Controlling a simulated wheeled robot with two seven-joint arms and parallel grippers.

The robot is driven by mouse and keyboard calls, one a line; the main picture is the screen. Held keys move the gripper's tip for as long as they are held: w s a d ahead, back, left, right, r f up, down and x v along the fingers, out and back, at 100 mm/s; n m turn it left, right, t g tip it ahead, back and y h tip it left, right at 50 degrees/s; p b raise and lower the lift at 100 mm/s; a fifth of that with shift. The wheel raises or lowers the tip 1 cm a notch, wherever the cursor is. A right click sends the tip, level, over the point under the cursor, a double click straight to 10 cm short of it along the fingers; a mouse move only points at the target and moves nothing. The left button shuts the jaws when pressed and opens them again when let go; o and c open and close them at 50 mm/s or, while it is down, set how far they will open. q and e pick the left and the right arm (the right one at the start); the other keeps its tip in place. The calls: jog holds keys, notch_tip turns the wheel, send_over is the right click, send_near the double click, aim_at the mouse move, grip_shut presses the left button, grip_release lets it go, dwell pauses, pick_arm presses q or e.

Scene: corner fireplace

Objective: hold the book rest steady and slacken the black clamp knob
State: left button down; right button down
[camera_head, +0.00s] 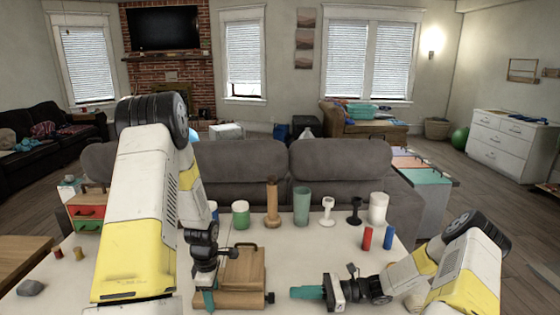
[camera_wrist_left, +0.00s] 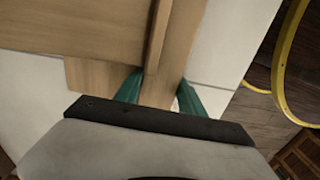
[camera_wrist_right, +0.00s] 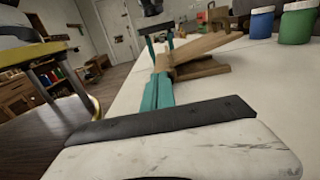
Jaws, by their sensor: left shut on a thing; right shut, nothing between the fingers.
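The wooden book rest (camera_head: 246,268) stands on the white table, its board tilted. It also shows in the left wrist view (camera_wrist_left: 80,25) and the right wrist view (camera_wrist_right: 212,42). The black clamp knob (camera_head: 270,297) sits at its lower right side; I cannot make it out in the wrist views. My left gripper (camera_head: 209,300) is shut on the book rest's left edge, its teal fingers (camera_wrist_left: 155,92) either side of the wood. My right gripper (camera_head: 292,292) is shut and empty, its teal fingertips (camera_wrist_right: 162,62) pointing at the knob from the right, a small gap apart.
Behind the book rest stand a green jar (camera_head: 240,214), a wooden bottle (camera_head: 272,205), a teal cup (camera_head: 301,206) and white and black stands. Red (camera_head: 367,239) and blue (camera_head: 388,238) cylinders stand right. A grey stone (camera_head: 30,288) lies left. The table between book rest and cups is clear.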

jog(key=shift+a, duration=2.8)
jog(key=shift+f, duration=0.15)
jog(key=shift+w, duration=0.35)
jog(key=shift+r, duration=0.4)
jog(key=shift+d, duration=3.05)
